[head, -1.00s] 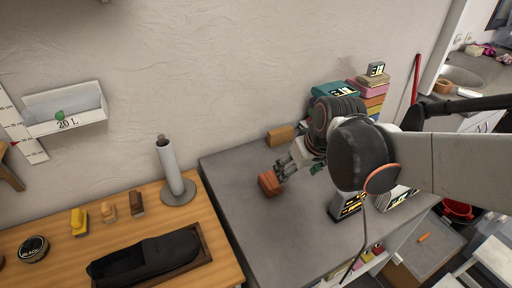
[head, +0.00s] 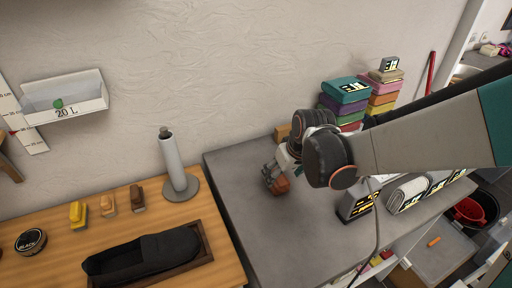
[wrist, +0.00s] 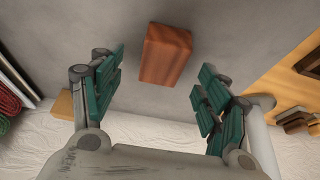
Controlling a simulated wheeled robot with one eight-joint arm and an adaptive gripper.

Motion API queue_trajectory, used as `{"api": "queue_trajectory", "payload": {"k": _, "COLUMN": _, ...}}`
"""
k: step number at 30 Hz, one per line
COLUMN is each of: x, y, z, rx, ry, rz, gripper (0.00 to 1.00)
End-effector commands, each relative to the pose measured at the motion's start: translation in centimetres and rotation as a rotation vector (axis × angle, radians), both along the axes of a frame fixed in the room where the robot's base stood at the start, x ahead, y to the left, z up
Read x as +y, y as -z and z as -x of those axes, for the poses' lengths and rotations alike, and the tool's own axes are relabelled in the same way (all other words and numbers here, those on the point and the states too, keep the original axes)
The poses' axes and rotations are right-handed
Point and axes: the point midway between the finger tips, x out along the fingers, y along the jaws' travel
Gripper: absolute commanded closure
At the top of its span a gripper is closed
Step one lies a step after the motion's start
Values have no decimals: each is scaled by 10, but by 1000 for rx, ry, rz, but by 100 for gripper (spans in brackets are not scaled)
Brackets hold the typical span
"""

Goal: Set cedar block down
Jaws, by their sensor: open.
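The cedar block (head: 280,186), reddish brown with visible grain, appears to rest on the grey counter (head: 262,225) near its left end. My gripper (head: 270,178) is right at the block in the head view, partly screening it. In the wrist view the block (wrist: 165,55) lies between and ahead of the spread green-padded fingers of my gripper (wrist: 160,80). Gaps show on both sides of it, so neither finger seems to touch it. Its underside is hidden.
A pale wooden block (head: 283,132) stands by the wall behind my gripper. Stacked coloured cloths (head: 346,92) stand at the back right. The counter's front is clear.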

Motion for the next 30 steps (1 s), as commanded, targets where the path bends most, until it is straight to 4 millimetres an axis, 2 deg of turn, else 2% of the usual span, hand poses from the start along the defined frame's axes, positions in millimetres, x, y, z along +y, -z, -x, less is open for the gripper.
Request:
{"api": "queue_trajectory", "payload": {"k": 12, "x": 13, "y": 44, "z": -21, "rx": 0, "ry": 0, "rz": 0, "gripper": 31}}
{"api": "queue_trajectory", "payload": {"k": 19, "x": 13, "y": 44, "z": -22, "rx": 0, "ry": 0, "rz": 0, "gripper": 31}}
{"api": "queue_trajectory", "payload": {"k": 20, "x": 13, "y": 44, "z": -22, "rx": 0, "ry": 0, "rz": 0, "gripper": 35}}
{"api": "queue_trajectory", "payload": {"k": 24, "x": 13, "y": 44, "z": -21, "rx": 0, "ry": 0, "rz": 0, "gripper": 67}}
{"api": "queue_trajectory", "payload": {"k": 26, "x": 13, "y": 44, "z": -21, "rx": 0, "ry": 0, "rz": 0, "gripper": 79}}
{"api": "queue_trajectory", "payload": {"k": 29, "x": 13, "y": 44, "z": -21, "rx": 0, "ry": 0, "rz": 0, "gripper": 79}}
{"api": "queue_trajectory", "payload": {"k": 30, "x": 13, "y": 44, "z": -21, "rx": 0, "ry": 0, "rz": 0, "gripper": 83}}
